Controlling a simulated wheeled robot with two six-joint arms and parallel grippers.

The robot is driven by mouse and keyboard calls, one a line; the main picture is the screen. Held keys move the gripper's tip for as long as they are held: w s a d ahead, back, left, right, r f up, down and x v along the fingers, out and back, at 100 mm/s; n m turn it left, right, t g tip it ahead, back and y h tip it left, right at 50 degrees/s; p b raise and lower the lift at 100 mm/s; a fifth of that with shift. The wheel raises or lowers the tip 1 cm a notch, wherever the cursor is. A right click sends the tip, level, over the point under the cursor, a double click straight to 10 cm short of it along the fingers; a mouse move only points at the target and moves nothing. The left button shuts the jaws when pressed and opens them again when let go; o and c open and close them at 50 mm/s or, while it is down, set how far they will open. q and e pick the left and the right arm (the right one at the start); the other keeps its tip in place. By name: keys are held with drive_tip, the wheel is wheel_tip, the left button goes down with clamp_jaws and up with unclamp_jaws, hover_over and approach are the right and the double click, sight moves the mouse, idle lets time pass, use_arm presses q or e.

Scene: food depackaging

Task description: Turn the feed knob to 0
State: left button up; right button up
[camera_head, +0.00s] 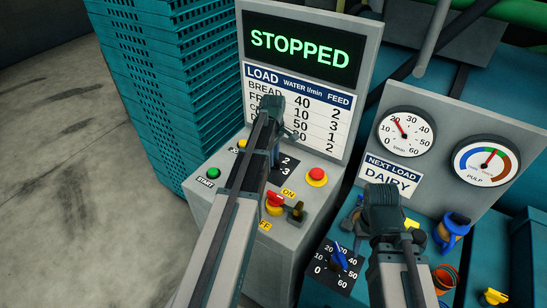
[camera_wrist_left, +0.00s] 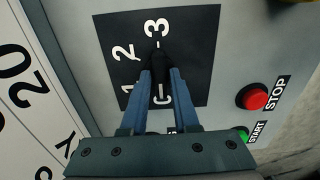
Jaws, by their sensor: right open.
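The feed dial is a black plate numbered up to 3 (camera_wrist_left: 205,45). In the head view it (camera_head: 288,164) is mostly hidden behind my left gripper (camera_head: 277,150). In the left wrist view the black feed knob (camera_wrist_left: 160,68) stands between the two blue fingers of my left gripper (camera_wrist_left: 161,80), which close against its sides. The knob lies along the line between the 3 and the bottom mark. I cannot tell which end is its pointer. My right gripper (camera_head: 358,216) is open and empty, above the blue knob (camera_head: 340,257) of the water dial.
The screen (camera_head: 300,48) reads STOPPED above a load table (camera_head: 297,110). Near the feed dial are a green start button (camera_head: 212,173), a red stop button (camera_head: 316,177) and a red-yellow on/off switch (camera_head: 275,203). A card (camera_head: 390,177) reads DAIRY. Teal crates (camera_head: 165,90) stand at left.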

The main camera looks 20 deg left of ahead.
use_arm(q)
drive_tip(key=shift+o, duration=1.3)
wheel_tip(320, 180, up, 14)
drive_tip(key=p, duration=1.4)
drive_tip(key=shift+f, duration=0.15)
